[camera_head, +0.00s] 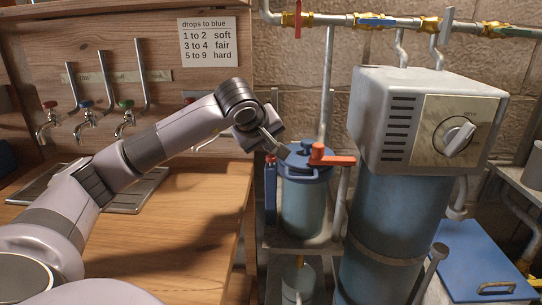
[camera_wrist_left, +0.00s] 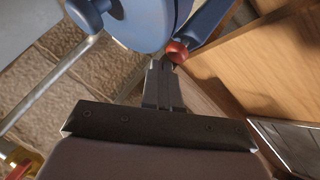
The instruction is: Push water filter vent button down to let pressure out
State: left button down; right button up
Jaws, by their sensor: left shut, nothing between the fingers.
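The water filter (camera_head: 303,205) is a clear blue cylinder with a blue lid and an orange-red lever (camera_head: 331,156) on top. Its blue lid also shows in the left wrist view (camera_wrist_left: 130,22). I cannot make out the vent button for certain; a small knob stands on the lid by the lever. My left gripper (camera_head: 285,153) is shut and empty, its fingertips at the lid's left edge. In the left wrist view the closed fingertips (camera_wrist_left: 160,62) are close below the lid; contact cannot be told. My right gripper is not in view.
A narrow blue part with a red end (camera_head: 270,190) stands just left of the filter; its red end (camera_wrist_left: 177,51) is near my fingertips. A large boxed tank with a dial (camera_head: 430,120) stands right. The wooden counter (camera_head: 190,225) is mostly clear. Pipes (camera_head: 375,22) run above.

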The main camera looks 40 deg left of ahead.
aim_at(269, 157)
pick_arm(q)
jog(key=shift+f+b, duration=0.35)
jog(key=shift+f, duration=0.2)
dwell(0.4)
jog(key=shift+r, duration=0.1)
jog(key=shift+r+p, duration=0.85)
notch_tip(269, 157, up, 5)
jog(key=p, duration=0.4)
jog(key=shift+r+p, duration=0.1)
jog(key=shift+p, duration=0.25)
dwell(0.9)
